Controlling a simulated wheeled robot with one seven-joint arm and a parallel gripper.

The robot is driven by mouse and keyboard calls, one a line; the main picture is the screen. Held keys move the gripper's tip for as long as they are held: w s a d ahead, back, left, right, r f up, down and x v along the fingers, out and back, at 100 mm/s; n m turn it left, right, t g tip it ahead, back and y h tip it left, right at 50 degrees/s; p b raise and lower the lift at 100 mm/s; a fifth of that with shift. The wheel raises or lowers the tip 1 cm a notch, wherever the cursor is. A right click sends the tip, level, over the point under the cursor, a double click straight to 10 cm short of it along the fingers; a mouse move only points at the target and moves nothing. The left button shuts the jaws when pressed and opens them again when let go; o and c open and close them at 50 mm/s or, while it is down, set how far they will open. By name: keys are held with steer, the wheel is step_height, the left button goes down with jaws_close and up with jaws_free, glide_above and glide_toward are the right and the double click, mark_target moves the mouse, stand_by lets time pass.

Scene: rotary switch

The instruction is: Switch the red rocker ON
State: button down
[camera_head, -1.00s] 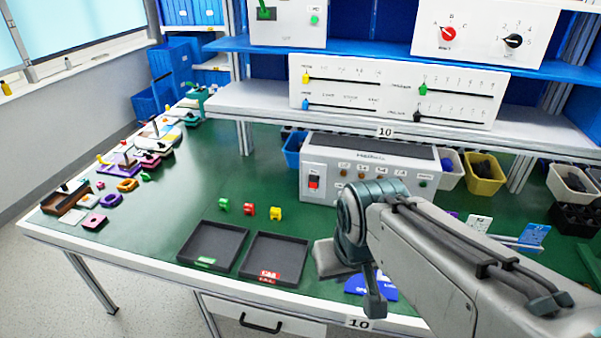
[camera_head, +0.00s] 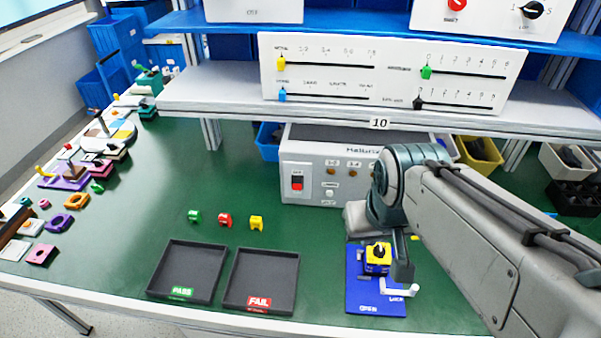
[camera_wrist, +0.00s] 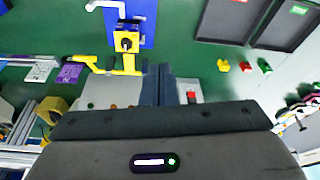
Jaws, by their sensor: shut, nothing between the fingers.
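The red rocker (camera_head: 297,183) is on the left part of the front panel of a light grey control box (camera_head: 320,197) under the shelf. Its on or off position is too small to tell. It also shows in the wrist view (camera_wrist: 191,97), close beside my fingers. My gripper (camera_wrist: 158,70) is shut and empty, its two dark fingers together. In the wrist view the fingers lie just left of the rocker, apart from it in the picture.
A blue plate (camera_head: 360,295) with a yellow block (camera_head: 378,258) and white handle lies below my arm. Black PASS (camera_head: 185,270) and FAIL (camera_head: 262,280) trays lie at the front. The shelf (camera_head: 230,95) overhangs the box. Green table is clear left of the box.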

mark_target(297, 184)
steer(key=w+a+f+m+t, duration=0.1)
steer(key=w+f+m, duration=0.2)
steer(key=w+f, duration=0.4)
steer(key=w+a+f+m, duration=0.2)
steer(key=w+f, duration=0.5)
steer(key=w+a+f+m+t+y+p, duration=0.1)
steer(key=w+a+f+m+t+y, duration=0.4)
steer(key=w+a+m, duration=0.3)
steer(key=f+m+y, duration=0.1)
steer(key=m, duration=0.2)
steer(key=shift+a+f+m+t+p, duration=0.25)
steer(key=shift+f+m+t+p, duration=0.05)
steer(key=shift+p, duration=0.05)
steer(key=shift+w, duration=0.2)
steer(key=w+d+f, duration=0.1)
steer(key=w, duration=0.7)
steer(key=shift+w+d+f+b, duration=0.15)
steer(key=shift+d+b, duration=0.15)
steer(key=shift+b, duration=0.05)
steer(key=shift+w, duration=0.1)
stand_by(0.8)
